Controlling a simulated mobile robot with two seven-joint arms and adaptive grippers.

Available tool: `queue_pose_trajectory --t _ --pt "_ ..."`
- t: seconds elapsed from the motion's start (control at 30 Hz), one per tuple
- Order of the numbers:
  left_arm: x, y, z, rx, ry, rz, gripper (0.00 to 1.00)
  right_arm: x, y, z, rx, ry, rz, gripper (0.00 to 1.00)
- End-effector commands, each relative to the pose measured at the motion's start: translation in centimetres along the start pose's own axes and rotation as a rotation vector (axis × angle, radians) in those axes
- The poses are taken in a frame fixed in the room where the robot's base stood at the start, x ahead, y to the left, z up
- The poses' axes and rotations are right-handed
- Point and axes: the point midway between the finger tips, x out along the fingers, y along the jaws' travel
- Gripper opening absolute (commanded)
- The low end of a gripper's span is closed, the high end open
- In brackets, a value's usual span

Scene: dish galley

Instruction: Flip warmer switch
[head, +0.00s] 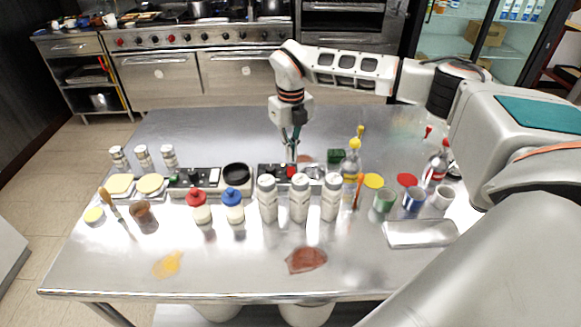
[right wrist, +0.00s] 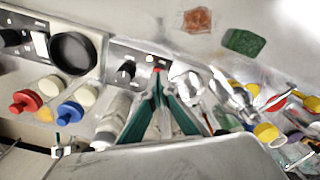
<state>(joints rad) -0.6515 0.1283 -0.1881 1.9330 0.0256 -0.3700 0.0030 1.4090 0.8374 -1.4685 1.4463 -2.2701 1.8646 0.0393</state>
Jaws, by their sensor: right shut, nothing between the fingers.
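Two low control panels stand on the steel table. My right gripper (head: 291,153) points down over the right panel, fingers together and empty. Its fingertips (right wrist: 158,78) are close to the red part; I cannot tell whether they touch. I cannot make out which control is the warmer switch.
Three white-capped bottles (head: 299,198) stand just in front of the right panel. A black round dish (head: 236,174) is to its left, with red-capped (head: 199,208) and blue-capped (head: 233,206) bottles nearby. A green block (head: 336,156) and a yellow-topped bottle (head: 351,162) are to the right. The table behind is clear.

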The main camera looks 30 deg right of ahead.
Motion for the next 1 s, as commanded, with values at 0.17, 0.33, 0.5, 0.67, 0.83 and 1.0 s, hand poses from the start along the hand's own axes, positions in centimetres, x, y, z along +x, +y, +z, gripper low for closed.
queue_pose_trajectory --t 0.17,0.33,0.5,0.67,0.83,1.0 --pt "0.1 0.0 0.1 0.0 0.0 0.0 0.4 -1.3 0.0 0.1 -0.001 -0.003 0.0 0.0" --pt "0.1 0.0 0.2 0.0 -0.002 0.0 0.4 -2.5 0.0 0.1 -0.001 -0.003 0.0 0.0" --pt "0.1 0.0 0.3 0.0 -0.004 0.001 0.4 -3.7 0.0 0.0 0.0 -0.002 0.0 0.0" --pt "0.1 0.0 0.3 0.0 -0.004 0.001 0.4 -4.1 0.0 0.0 -0.001 -0.001 0.0 0.0" --pt "0.1 0.0 0.3 0.0 -0.004 0.0 0.4 -4.2 0.0 0.0 -0.001 -0.001 0.0 0.0" --pt "0.1 0.0 0.3 0.0 -0.003 0.0 0.4 -4.2 0.0 0.0 -0.001 -0.001 0.0 0.0"
